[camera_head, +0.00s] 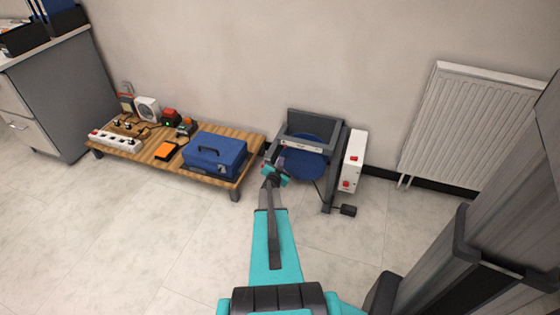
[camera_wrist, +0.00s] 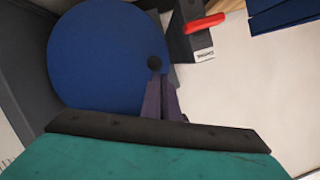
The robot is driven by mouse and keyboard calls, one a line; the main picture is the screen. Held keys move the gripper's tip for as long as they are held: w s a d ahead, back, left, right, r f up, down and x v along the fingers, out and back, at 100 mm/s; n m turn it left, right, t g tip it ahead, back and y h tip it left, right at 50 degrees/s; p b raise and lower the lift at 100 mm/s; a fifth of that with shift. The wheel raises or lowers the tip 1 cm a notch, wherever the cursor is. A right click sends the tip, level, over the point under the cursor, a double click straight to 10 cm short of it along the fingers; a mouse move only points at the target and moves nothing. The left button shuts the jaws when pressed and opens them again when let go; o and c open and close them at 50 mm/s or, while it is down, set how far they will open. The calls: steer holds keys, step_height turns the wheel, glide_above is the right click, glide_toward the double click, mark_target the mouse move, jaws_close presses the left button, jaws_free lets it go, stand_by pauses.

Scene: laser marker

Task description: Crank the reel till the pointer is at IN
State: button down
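The reel (camera_head: 303,162) is a blue disc in a dark grey frame (camera_head: 318,121) on the floor against the wall. It also fills the upper left of the wrist view (camera_wrist: 95,50). A pale scale strip (camera_head: 304,146) with small marks crosses the frame's front; its words and the pointer are too small to read. A round black crank knob (camera_wrist: 154,63) sits near the disc's right edge. My gripper (camera_head: 273,177) is in front of the reel's left side. In the wrist view its fingertips (camera_wrist: 161,78) are at the knob, close together; whether they grip it is unclear.
A red lever (camera_wrist: 204,23) on a grey block is beside the reel. A white box with red buttons (camera_head: 354,160) stands right of the frame. A low wooden table (camera_head: 245,143) at left holds a blue toolbox (camera_head: 214,155). A radiator (camera_head: 470,115) is at right.

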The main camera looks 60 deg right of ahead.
steer(key=f, duration=0.1)
steer(key=w+f, duration=0.1)
steer(key=shift+w+f, duration=0.15)
steer(key=shift+f, duration=0.3)
stand_by(0.3)
steer(key=shift+a, duration=0.15)
steer(key=w+v, duration=0.1)
steer(key=v, duration=0.8)
steer(key=shift+a+r+p, duration=0.4)
steer(key=shift+a, duration=0.1)
steer(key=shift+w, duration=0.1)
